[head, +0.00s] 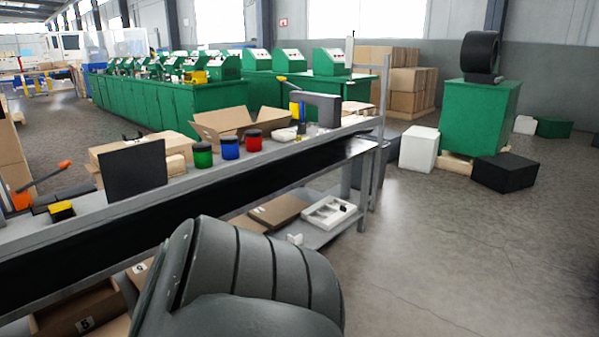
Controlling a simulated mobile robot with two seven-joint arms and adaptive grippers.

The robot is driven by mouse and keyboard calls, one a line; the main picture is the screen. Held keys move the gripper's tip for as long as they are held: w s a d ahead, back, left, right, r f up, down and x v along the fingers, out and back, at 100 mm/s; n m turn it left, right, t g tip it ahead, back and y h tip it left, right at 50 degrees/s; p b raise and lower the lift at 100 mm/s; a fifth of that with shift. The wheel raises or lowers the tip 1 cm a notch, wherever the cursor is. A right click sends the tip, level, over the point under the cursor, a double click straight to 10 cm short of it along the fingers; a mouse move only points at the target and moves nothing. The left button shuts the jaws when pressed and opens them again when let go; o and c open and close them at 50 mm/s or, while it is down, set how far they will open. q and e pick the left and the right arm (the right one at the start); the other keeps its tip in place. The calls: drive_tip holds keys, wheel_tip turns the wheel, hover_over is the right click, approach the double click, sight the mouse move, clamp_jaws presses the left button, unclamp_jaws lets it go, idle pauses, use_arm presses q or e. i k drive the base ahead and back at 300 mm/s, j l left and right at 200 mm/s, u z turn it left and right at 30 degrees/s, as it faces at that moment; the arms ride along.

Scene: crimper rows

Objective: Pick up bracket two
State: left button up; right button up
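I cannot make out anything that is clearly bracket two. A small pale object (284,134) lies on the workbench (205,181) near its far end, too small to identify. A white tray (318,222) with a small dark item lies on the lower shelf. A small white piece (295,239) shows at that shelf's front edge. A large grey link of my own arm fills the bottom middle and hides part of the bench front and lower shelf. Neither gripper is in view.
On the bench stand a dark upright panel (134,171), green (202,156), blue (229,149) and red-banded (253,142) jars, and an open cardboard box (222,122). Green machines stand behind.

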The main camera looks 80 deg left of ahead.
sight(42, 210)
drive_tip(key=z, duration=5.45)
